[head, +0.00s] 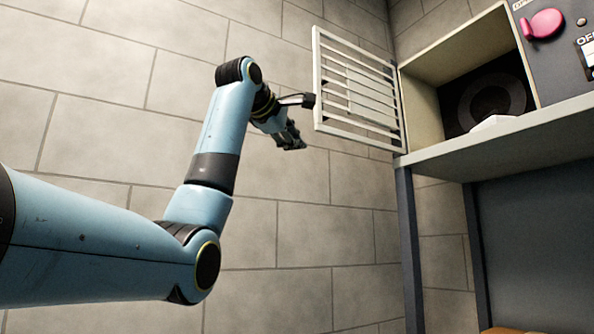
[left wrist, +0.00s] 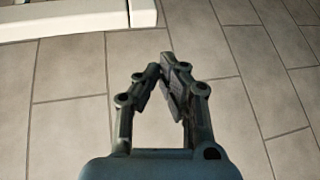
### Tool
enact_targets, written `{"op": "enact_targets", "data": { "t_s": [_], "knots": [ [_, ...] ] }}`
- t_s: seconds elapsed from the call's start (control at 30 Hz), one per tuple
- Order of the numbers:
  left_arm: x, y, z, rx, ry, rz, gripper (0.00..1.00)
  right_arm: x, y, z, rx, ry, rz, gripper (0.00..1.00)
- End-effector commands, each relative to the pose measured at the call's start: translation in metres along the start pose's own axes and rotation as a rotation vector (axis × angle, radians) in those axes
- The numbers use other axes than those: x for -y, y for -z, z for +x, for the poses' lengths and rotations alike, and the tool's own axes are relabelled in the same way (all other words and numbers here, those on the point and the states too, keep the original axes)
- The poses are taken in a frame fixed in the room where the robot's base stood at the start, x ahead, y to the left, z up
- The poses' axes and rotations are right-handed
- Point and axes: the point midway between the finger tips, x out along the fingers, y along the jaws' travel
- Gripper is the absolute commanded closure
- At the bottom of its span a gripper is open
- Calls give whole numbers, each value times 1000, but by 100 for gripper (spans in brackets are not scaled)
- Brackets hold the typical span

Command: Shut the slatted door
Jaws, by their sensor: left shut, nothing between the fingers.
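The slatted door (head: 358,92) is a pale frame with horizontal slats. In the head view it stands wide open, swung out to the left of the open box (head: 424,108) it is hinged to. My left gripper (head: 294,138) is just left of the door's lower free corner, pointing down and to the right. The left wrist view shows its fingers (left wrist: 168,68) shut and empty. A pale bar, probably the door's edge, crosses the top left of that view, apart from the fingertips. My right gripper is not in view.
A dark panel with a pink knob (head: 543,23) is at the right. A grey post (head: 409,240) stands below the ledge. The space below the door is clear.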

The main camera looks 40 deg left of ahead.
Motion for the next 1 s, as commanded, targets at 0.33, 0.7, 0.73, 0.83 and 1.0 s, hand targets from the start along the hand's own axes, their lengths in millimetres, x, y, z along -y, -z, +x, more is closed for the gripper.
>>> {"op": "enact_targets", "data": {
  "t_s": [0.33, 0.7, 0.73, 0.83, 1.0],
  "knots": [
    [-101, 26, -82, -27, -219, -29, 100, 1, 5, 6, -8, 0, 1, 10],
    [-119, 27, -15, -26, -213, -28, 100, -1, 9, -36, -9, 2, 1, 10],
    [-120, 28, -9, -26, -214, -29, 100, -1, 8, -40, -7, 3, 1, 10],
    [-124, 28, 11, -26, -214, -29, 100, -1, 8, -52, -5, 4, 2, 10],
    [-122, 4, 5, -24, -220, -26, 100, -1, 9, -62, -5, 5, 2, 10]
  ]
}}
